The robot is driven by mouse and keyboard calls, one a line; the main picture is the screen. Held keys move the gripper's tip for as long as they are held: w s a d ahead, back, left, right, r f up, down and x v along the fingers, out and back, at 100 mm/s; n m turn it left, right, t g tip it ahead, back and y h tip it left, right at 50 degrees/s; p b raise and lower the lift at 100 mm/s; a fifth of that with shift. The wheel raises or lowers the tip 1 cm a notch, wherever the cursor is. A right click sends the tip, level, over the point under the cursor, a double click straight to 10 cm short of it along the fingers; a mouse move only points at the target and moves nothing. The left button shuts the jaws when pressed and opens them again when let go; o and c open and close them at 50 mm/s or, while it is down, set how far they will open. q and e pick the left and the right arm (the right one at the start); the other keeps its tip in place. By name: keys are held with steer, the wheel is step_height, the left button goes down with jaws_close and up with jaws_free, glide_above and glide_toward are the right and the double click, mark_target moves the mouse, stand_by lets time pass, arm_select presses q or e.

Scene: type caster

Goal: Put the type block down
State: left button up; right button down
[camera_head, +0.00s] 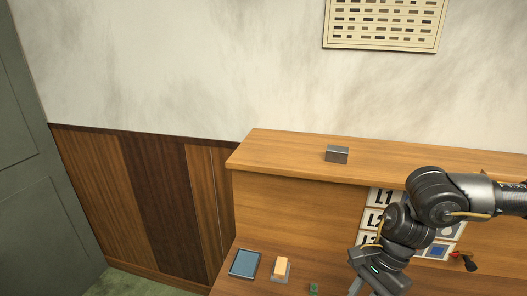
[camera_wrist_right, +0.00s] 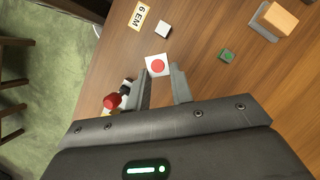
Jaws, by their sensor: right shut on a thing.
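My right gripper (camera_wrist_right: 161,70) is shut on a small type block (camera_wrist_right: 156,66), whose white face with a red disc shows at the fingertips in the right wrist view. The wooden desk top lies below it, but the height of the block above the desk is hard to tell. In the head view my right gripper (camera_head: 356,287) is at the bottom edge, pointing down, and the held block is not visible there. A label reading "6 EM" (camera_wrist_right: 140,15) lies on the desk, with a small white-topped block (camera_wrist_right: 163,29) near it. My left gripper is out of view.
An orange-topped block on a grey base (camera_head: 281,268), a blue-grey pad (camera_head: 244,263) and a small green block (camera_head: 313,288) sit on the desk. A red knob (camera_wrist_right: 112,101) is beside my right fingers. A metal block (camera_head: 337,155) rests on the raised shelf (camera_head: 280,147).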

steer(key=w, duration=0.1)
steer(key=w+d+n, duration=0.1)
steer(key=w+n, duration=0.1)
steer(key=shift+w+d+g, duration=0.25)
steer(key=shift+w+g, duration=0.05)
steer(key=shift+g, duration=0.1)
